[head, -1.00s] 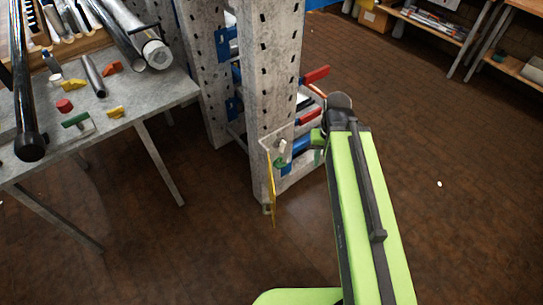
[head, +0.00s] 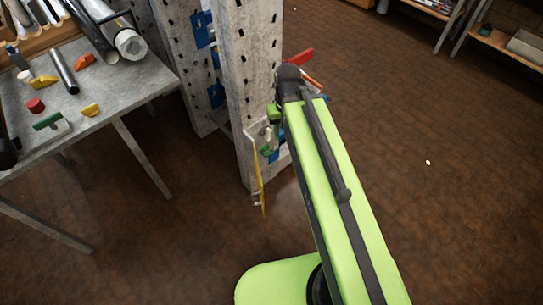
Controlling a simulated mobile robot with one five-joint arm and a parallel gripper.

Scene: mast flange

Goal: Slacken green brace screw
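The green brace screw (head: 266,151) shows as a small green spot on a pale bracket (head: 252,131) low on the near face of the perforated grey upright. A thin yellow strip (head: 259,180) hangs below the bracket. My arm reaches from the lower right. Its dark wrist is beside the upright. My gripper (head: 271,134) is small in the picture, pointing down in front of the bracket and just above the screw. It partly covers the bracket. I cannot tell whether it touches the screw or whether its fingers are open.
The perforated upright (head: 252,60) belongs to a rack with blue clips and a red bar (head: 299,56) to its right. A grey table (head: 110,92) at left carries tubes and small coloured parts, including a green handle (head: 47,121).

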